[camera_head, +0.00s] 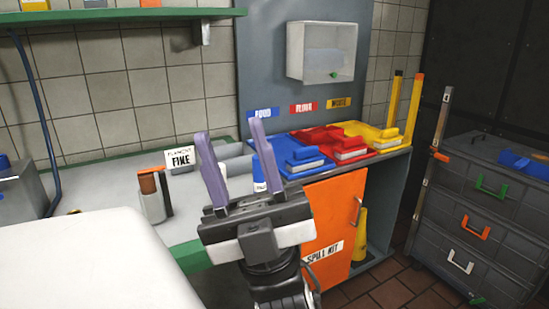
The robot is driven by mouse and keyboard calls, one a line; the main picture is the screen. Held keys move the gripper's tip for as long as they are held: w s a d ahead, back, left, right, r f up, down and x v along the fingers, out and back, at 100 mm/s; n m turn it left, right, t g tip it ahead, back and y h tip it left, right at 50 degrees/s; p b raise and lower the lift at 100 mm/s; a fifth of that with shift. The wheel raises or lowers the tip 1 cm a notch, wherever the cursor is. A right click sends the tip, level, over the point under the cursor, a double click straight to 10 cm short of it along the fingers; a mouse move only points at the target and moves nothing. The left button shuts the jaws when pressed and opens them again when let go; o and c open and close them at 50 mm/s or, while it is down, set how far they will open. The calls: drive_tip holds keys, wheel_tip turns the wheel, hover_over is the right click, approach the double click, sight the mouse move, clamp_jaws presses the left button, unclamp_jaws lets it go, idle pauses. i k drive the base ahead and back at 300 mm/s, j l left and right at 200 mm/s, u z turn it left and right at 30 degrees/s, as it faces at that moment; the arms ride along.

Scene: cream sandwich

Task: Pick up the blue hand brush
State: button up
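A blue hand brush (303,155) with pale bristles lies on a blue dustpan (280,142) on the counter, under the blue label. It is the leftmost of three brush-and-pan sets. My gripper (231,137) is in the middle of the view, its two purple fingers pointing up and spread apart. It is open, with nothing visible held between the fingers. In the picture the fingers are left of the brush and apart from it. My right finger partly covers a white and blue item on the counter.
Red (335,141) and yellow (374,136) brush-and-pan sets sit to the right of the blue one. A clear box (322,52) hangs above. An orange spill kit door (333,222) is below. A small holder (152,196) stands left; a grey drawer unit (484,205) stands right.

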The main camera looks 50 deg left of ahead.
sight(308, 158)
drive_tip(key=u, duration=1.3)
drive_tip(key=i+l+u, duration=0.15)
drive_tip(key=l, duration=0.2)
drive_tip(key=i+l+u, duration=0.15)
drive_tip(key=l, duration=0.25)
drive_tip(key=i+l+u, duration=0.1)
drive_tip(key=l, duration=0.3)
drive_tip(key=i+l+u, duration=0.15)
drive_tip(key=l, duration=0.3)
drive_tip(key=i+l+u, duration=0.15)
drive_tip(key=l, duration=0.25)
drive_tip(key=i+l+u, duration=0.1)
drive_tip(key=i, duration=0.35)
